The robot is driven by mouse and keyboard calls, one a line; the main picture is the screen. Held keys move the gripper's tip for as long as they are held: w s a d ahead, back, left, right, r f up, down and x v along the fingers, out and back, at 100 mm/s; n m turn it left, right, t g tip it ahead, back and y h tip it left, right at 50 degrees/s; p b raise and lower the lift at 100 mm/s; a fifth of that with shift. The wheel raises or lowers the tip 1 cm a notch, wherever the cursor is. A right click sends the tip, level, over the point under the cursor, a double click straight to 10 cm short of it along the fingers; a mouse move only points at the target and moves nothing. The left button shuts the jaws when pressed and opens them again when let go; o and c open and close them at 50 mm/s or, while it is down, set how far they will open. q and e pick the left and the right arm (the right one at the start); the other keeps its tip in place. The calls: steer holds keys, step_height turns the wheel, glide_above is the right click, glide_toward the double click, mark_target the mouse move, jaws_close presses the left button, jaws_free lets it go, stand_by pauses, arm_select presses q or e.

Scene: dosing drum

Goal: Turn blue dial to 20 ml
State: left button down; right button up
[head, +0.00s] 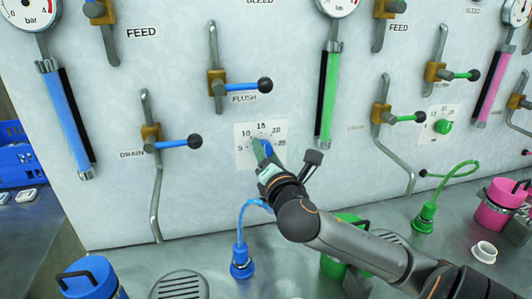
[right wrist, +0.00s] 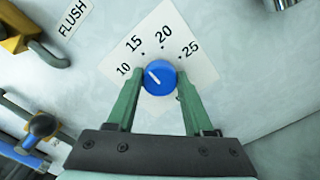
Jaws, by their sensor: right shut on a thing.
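The blue dial (head: 268,149) sits on a white scale plate (head: 245,157) on the upright panel, and my right gripper hides part of it. In the right wrist view the dial (right wrist: 160,78) is between the two green fingers of my right gripper (right wrist: 157,82), which is shut on it. The dial's white mark points up and left, about between 10 and 15. The figures 10, 15, 20 and 25 show on the plate (right wrist: 205,72) there. My right gripper (head: 264,157) also shows at the dial in the head view. My left gripper is not in view.
Above the dial is a blue flush lever (head: 240,87). A blue drain lever (head: 178,143) is to the left. A green dial (head: 443,127) is on the right. A blue plug with a cord (head: 242,262) stands on the counter below, near my right arm.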

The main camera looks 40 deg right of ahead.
jaws_close()
steer(key=shift+m, duration=0.3)
steer(key=m+p, duration=0.1)
steer(key=m, duration=0.2)
steer(key=m+p, duration=0.1)
steer(key=m, duration=0.4)
steer(key=shift+f, duration=0.1)
stand_by(0.3)
steer(key=o, duration=1.1)
jaws_free()
